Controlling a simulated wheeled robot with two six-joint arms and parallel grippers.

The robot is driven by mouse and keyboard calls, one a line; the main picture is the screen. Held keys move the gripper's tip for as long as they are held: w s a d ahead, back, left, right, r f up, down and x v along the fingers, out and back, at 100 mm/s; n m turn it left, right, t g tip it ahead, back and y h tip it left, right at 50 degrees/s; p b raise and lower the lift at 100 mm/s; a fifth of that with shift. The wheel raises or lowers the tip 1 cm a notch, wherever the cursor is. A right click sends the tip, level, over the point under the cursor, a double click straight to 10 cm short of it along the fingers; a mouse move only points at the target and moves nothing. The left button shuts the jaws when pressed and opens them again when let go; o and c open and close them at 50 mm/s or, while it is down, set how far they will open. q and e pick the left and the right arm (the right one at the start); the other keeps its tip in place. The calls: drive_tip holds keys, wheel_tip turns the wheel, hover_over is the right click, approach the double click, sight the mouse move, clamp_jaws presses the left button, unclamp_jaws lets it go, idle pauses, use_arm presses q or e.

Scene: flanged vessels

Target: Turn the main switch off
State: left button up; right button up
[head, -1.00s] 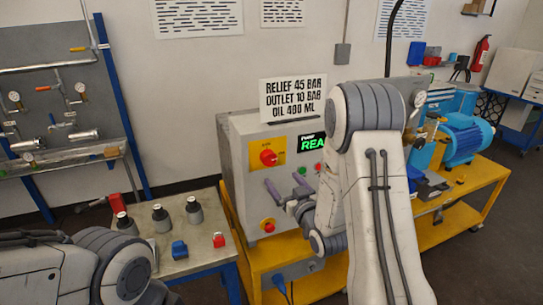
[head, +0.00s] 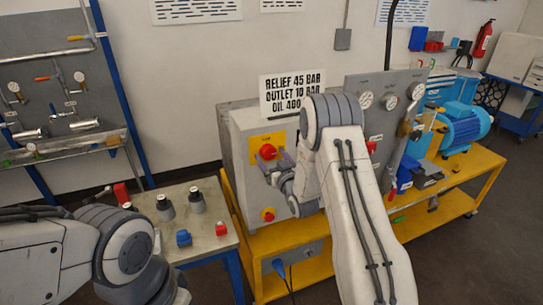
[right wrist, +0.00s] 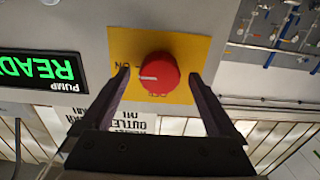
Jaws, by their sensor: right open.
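The main switch is a red round knob (head: 267,152) on a yellow plate (head: 280,140), on the front of a grey cabinet (head: 245,185). In the right wrist view the knob (right wrist: 160,76) shows upside down, its white mark pointing left, toward the lettering "ON". My right gripper (right wrist: 160,80) is open, with one finger on each side of the knob in the picture; I see no contact and cannot tell the depth. In the head view my right gripper (head: 277,166) is just below the knob. My left arm is at lower left; its gripper is not in view.
A second red knob (head: 268,214) is lower on the cabinet. A lettered sign (head: 290,95) stands on top. A green "READY" pump display (right wrist: 42,72) is beside the switch plate. A gauge panel (head: 375,82) is at right.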

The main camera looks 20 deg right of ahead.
drive_tip(key=c, duration=1.4)
drive_tip(key=shift+f+b, duration=0.15)
drive_tip(key=shift+b, duration=0.45)
drive_tip(key=n+b, duration=0.3)
drive_tip(key=b, duration=0.1)
drive_tip(key=n+b, duration=0.2)
drive_tip(key=b, duration=0.3)
drive_tip(key=n+b, duration=0.3)
drive_tip(key=b, duration=0.1)
drive_tip(key=shift+f+n+b, duration=0.25)
drive_tip(key=shift+n+b, duration=0.05)
drive_tip(key=n+b, duration=0.8)
drive_tip(key=b, duration=0.5)
drive_tip(key=shift+r, duration=0.15)
drive_tip(key=shift+r+n+b, duration=0.15)
drive_tip(key=shift+n+b, duration=0.65)
drive_tip(key=shift+b, duration=0.25)
